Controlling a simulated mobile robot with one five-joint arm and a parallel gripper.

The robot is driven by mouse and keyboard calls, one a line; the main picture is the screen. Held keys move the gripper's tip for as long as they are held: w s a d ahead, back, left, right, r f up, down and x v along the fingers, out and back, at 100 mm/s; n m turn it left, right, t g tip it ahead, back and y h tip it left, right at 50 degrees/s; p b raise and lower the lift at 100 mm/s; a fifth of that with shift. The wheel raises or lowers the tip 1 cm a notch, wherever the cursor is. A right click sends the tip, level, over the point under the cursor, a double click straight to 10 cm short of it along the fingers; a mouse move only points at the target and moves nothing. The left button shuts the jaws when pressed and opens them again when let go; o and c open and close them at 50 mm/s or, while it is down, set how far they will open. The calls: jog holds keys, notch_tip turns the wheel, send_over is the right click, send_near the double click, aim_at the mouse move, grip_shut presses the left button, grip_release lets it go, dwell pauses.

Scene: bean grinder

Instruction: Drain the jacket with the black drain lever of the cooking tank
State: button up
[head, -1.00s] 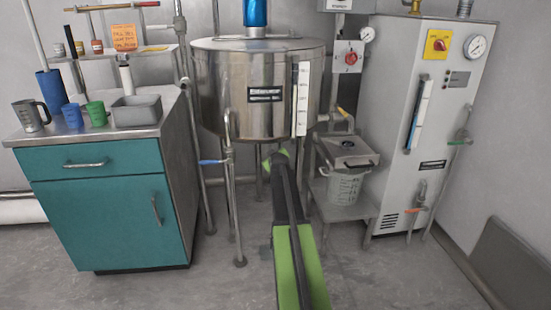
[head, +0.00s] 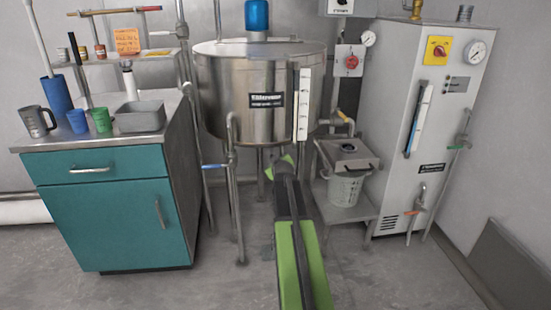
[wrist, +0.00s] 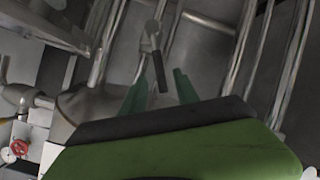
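The steel cooking tank (head: 228,98) stands at the back middle on legs. My gripper (head: 279,165) is low in front of the tank's underside, at the end of my green and black arm. In the wrist view my gripper (wrist: 160,78) has its two green fingers apart. A short black lever (wrist: 161,72) hangs from a grey pipe fitting (wrist: 151,36) and shows between the fingers. I cannot tell how deep it lies or whether a finger touches it. In the head view the black lever is hidden behind my gripper.
A blue-handled valve (head: 214,166) on a standing pipe is left of my gripper. A low steel stand (head: 352,210) with a white bucket (head: 345,190) is to the right. A teal cabinet (head: 105,222) is at left, a grey boiler cabinet (head: 390,130) at right. The front floor is clear.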

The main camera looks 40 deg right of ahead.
jog(key=p+v, duration=0.2)
jog(key=v, duration=0.6)
jog(key=shift+s+a+p, duration=0.2)
jog(key=shift+a+p, duration=0.05)
jog(key=shift+p, duration=0.05)
